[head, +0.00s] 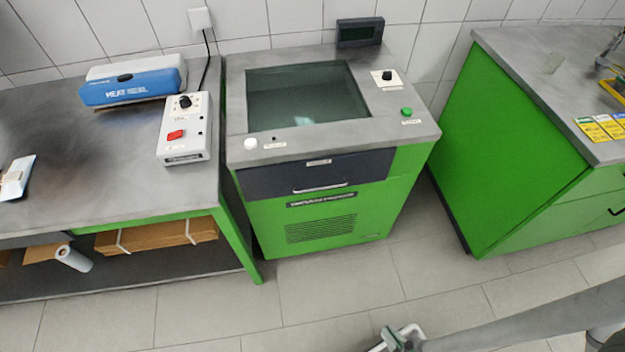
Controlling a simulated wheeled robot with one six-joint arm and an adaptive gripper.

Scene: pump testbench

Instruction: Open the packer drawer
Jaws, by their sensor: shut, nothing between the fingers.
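The packer is a green cabinet with a grey top and a glass window (308,95). Its drawer is the dark front panel (270,180) just below the top, with a light bar handle (320,188) along its lower edge. The drawer looks closed, its front in line with the cabinet. My gripper (392,340) is at the bottom edge of the head view, partly cut off, shut and empty. It is well in front of the packer, to the right of and apart from the drawer handle.
A bench (90,190) on the left holds a blue heat sealer (130,88) and a control box (187,130). A green cabinet (510,140) stands at the right, across a gap. The tiled floor (300,300) before the packer is clear.

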